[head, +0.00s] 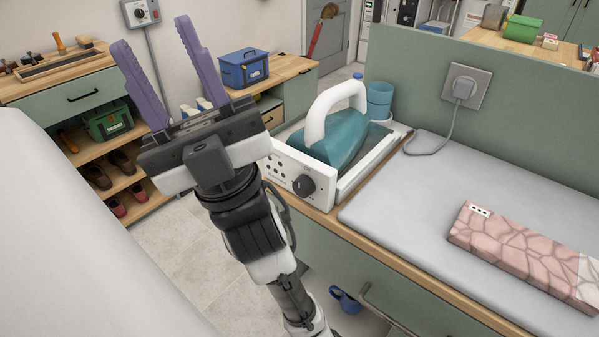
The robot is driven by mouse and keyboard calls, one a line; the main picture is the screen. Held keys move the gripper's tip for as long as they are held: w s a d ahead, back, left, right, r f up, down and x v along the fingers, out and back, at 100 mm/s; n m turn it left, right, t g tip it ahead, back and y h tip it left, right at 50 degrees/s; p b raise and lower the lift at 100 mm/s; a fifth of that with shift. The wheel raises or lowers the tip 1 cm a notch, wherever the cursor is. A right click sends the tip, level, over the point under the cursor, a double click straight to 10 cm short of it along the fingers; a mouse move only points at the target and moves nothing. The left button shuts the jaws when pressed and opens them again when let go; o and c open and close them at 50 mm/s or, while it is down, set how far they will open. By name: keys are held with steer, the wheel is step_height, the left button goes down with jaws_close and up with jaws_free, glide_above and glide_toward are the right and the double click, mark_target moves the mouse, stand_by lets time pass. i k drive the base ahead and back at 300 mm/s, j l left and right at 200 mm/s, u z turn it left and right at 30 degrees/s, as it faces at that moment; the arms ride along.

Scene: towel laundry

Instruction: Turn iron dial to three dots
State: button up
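The iron (342,130) has a teal body and a white handle and rests in a white station on the counter. A black round dial (303,186) sits on the station's white front panel (280,165), with small dark marks to its left. The marks are too small to read, and I cannot tell the dial's setting. My gripper (160,75) is raised to the left of the iron, apart from it. Its two purple fingers point up and stand apart with nothing between them. My gripper's body and wrist hide part of the panel's left end.
A grey ironing pad (400,210) covers the counter, with a folded pink patterned towel (520,250) at right. A cord runs from a wall socket (466,88). A blue cup (379,101) stands behind the iron. A blue mug (346,300) is below the counter. Floor (185,265) is clear at left.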

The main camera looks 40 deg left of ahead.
mark_target(303, 186)
steer(key=k+l, duration=0.3)
steer(key=l, duration=0.2)
steer(key=k+l+u, duration=0.15)
steer(key=k+l, duration=0.15)
steer(key=l, duration=0.2)
